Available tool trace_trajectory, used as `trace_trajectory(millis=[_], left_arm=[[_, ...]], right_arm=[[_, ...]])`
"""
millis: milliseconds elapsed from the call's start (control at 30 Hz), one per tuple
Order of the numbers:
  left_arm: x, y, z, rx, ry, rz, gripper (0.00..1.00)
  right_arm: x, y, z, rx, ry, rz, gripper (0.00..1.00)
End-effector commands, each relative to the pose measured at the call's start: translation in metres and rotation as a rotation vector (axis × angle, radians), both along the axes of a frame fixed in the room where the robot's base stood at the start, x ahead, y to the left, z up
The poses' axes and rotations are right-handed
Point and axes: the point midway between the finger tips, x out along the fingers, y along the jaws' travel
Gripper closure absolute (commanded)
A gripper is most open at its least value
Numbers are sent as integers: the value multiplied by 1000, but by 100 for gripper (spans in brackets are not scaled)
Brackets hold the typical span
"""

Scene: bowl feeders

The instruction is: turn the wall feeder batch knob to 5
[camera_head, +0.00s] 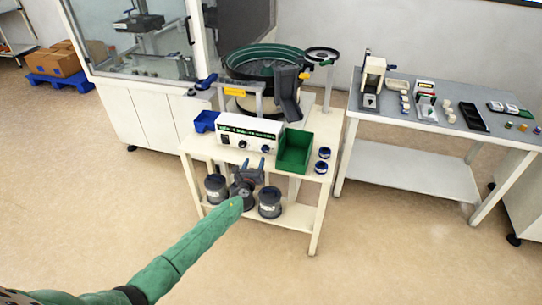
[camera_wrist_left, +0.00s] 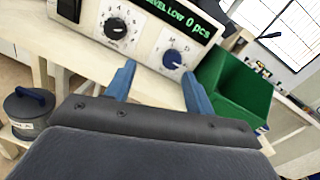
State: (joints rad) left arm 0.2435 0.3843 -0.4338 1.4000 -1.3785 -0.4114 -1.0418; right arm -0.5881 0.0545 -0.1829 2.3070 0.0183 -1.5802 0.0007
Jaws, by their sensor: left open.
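A white control box (camera_head: 235,139) with a green-lit display stands on the front of the cream cart. In the left wrist view its display (camera_wrist_left: 178,14) reads "LEVEL LOW 0 pcs". Below it are a black knob (camera_wrist_left: 115,28) on a marked white dial and a blue knob (camera_wrist_left: 172,59) on another white dial. The dial marks are too small to read surely, so I cannot tell the settings. My left gripper (camera_head: 251,164) is open and empty, in front of and below the box. Its blue fingers (camera_wrist_left: 158,72) point toward the panel, apart from both knobs.
A green bin (camera_head: 295,150) stands right of the box and a small blue bin (camera_head: 206,121) left. The bowl feeder (camera_head: 265,62) is behind. Grey lidded pots (camera_head: 270,203) sit on the lower shelf. A side table (camera_head: 430,126) with small items stands right.

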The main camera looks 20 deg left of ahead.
Motion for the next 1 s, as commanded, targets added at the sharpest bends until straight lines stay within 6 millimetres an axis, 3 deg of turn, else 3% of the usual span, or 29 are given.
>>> trace_trajectory(millis=[200,433,1000], left_arm=[[0,-20,-3,199,24,-101,46],[6,-20,-3,264,24,-102,46],[71,-23,-3,260,26,-101,46]], right_arm=[[1,0,0,1,-3,0,64],[1,0,1,1,-4,0,64],[-3,0,19,3,-7,0,64]])
